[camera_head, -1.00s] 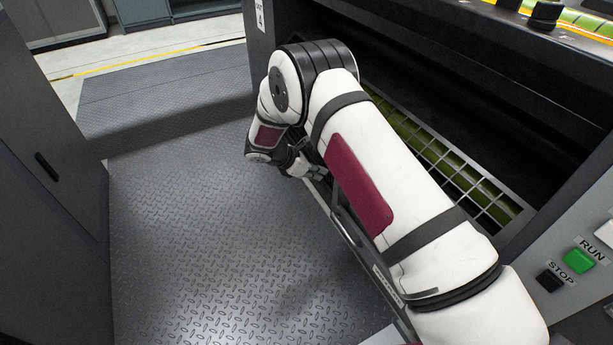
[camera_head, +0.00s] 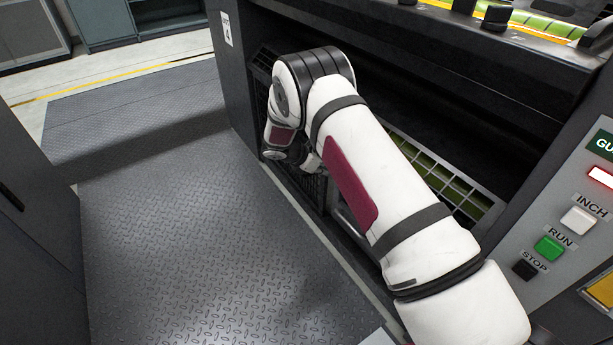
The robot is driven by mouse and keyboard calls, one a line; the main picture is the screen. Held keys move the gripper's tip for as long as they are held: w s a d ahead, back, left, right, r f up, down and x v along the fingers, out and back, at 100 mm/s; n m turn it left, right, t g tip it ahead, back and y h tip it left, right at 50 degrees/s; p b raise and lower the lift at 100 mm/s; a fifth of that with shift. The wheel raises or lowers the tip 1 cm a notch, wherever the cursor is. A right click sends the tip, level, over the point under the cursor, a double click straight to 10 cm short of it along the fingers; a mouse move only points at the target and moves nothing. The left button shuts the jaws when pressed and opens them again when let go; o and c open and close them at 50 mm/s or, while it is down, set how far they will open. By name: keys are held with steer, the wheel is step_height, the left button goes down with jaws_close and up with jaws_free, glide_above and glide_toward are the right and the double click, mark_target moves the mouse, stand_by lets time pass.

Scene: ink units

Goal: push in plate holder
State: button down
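My arm reaches down into the opening of the printing unit, and my gripper (camera_head: 308,160) is mostly hidden behind my own forearm and wrist. It is low in the opening, close to a dark mesh panel (camera_head: 308,188); contact cannot be told. Its fingers cannot be made out. A grey grid guard (camera_head: 468,208) with green behind it shows right of my arm. A grey curved bar (camera_head: 350,222) shows just below my forearm. Which of these parts is the plate holder cannot be told, as my arm covers the middle of the opening.
A control panel with INCH (camera_head: 579,221), RUN (camera_head: 549,248) and STOP (camera_head: 525,270) buttons is at the right. A dark cabinet (camera_head: 35,230) stands at the left. The tread-plate floor (camera_head: 180,240) between is clear. The unit's side wall (camera_head: 232,85) borders the opening.

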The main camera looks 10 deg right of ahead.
steer(key=shift+w+d, duration=0.35)
steer(key=shift+d, duration=0.5)
steer(key=shift+w+d, duration=0.3)
steer(key=shift+d, duration=0.5)
steer(key=shift+d, duration=0.1)
